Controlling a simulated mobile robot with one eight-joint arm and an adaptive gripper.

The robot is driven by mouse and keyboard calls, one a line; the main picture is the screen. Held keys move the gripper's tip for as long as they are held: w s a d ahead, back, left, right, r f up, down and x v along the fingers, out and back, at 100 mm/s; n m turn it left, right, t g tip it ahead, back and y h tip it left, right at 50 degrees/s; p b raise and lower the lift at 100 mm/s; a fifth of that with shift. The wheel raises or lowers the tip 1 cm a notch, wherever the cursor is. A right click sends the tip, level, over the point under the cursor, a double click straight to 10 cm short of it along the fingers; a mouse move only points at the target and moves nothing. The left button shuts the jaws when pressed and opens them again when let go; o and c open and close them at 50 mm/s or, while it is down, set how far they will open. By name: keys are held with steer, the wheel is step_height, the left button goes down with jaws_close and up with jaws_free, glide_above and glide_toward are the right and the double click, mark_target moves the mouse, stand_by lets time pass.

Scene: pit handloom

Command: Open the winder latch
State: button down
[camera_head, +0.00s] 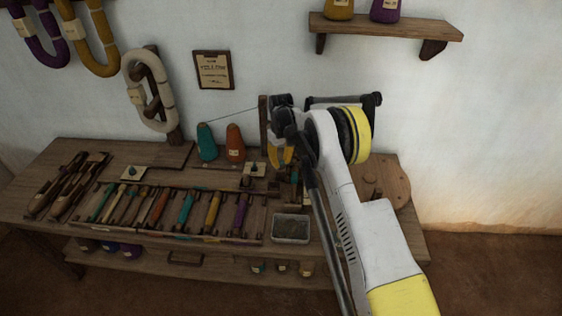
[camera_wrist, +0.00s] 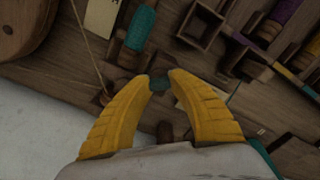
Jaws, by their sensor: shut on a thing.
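My gripper (camera_wrist: 161,82) points down at the bench, its two yellow fingers closed in on a small dark teal piece (camera_wrist: 160,84) between the tips. This piece appears to be the winder latch; its full shape is hidden. A teal bobbin (camera_wrist: 140,28) lies just beyond the fingertips in the wrist view. The winder's round wooden wheel (camera_wrist: 28,26) shows at the upper left there, and at the right of the bench (camera_head: 388,183) in the head view. In the head view my gripper (camera_head: 281,158) is partly hidden by my arm, and the latch cannot be made out.
A rack of coloured bobbins (camera_head: 165,208) fills the bench front, with a grey tray (camera_head: 291,229) at its right. Teal (camera_head: 206,142) and orange (camera_head: 235,143) cones stand left of my gripper. A thread (camera_wrist: 88,45) runs close by the fingers.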

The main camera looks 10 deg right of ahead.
steer(key=n, duration=0.5)
steer(key=shift+n, duration=0.3)
steer(key=n, duration=0.4)
steer(key=shift+n+p, duration=0.3)
steer(key=c, duration=1.2)
jaws_free()
steer(key=shift+r, duration=0.1)
step_height(320, 180, up, 12)
steer(key=shift+f, duration=0.1)
